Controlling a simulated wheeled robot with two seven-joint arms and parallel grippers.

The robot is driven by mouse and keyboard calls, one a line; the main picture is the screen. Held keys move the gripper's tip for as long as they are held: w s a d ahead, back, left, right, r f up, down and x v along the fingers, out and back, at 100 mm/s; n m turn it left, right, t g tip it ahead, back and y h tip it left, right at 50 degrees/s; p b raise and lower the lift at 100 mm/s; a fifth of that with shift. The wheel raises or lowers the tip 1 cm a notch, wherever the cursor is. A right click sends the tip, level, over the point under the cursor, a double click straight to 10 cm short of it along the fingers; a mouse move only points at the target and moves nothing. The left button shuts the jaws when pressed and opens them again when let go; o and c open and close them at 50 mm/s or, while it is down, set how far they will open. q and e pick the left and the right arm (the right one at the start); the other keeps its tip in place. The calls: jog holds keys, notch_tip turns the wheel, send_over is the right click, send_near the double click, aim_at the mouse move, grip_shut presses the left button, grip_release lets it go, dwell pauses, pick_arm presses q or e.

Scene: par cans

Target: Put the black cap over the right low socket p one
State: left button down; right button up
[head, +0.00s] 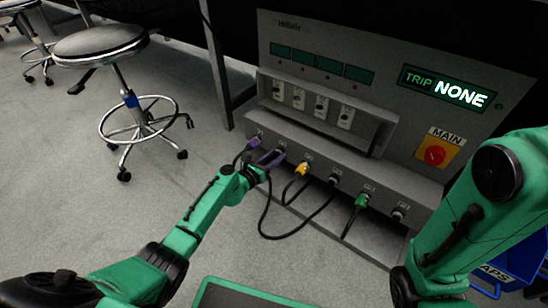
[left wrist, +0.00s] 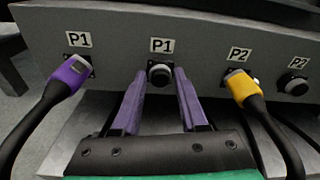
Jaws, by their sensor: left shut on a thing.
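My left gripper (head: 272,158) is at the low socket row, its purple fingers in front of the second socket from the left. In the left wrist view, the gripper (left wrist: 160,82) has one fingertip on each side of a round black cap (left wrist: 160,75). It is shut on the cap, which is at the right P1 socket, under the right P1 label (left wrist: 161,45). The socket behind is hidden, and I cannot tell how far the cap is pushed on. My right gripper is not in view; only my right arm shows.
A purple plug (left wrist: 72,72) sits in the left P1 socket and a yellow plug (left wrist: 243,87) in the left P2 socket, close on either side. Their black cables hang below. A green plug (head: 361,201) is farther right. A blue bin (head: 492,283) stands at lower right.

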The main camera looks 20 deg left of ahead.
pick_arm(q)
jog(key=shift+w, duration=0.1)
jog(key=shift+c, duration=1.8)
grip_release()
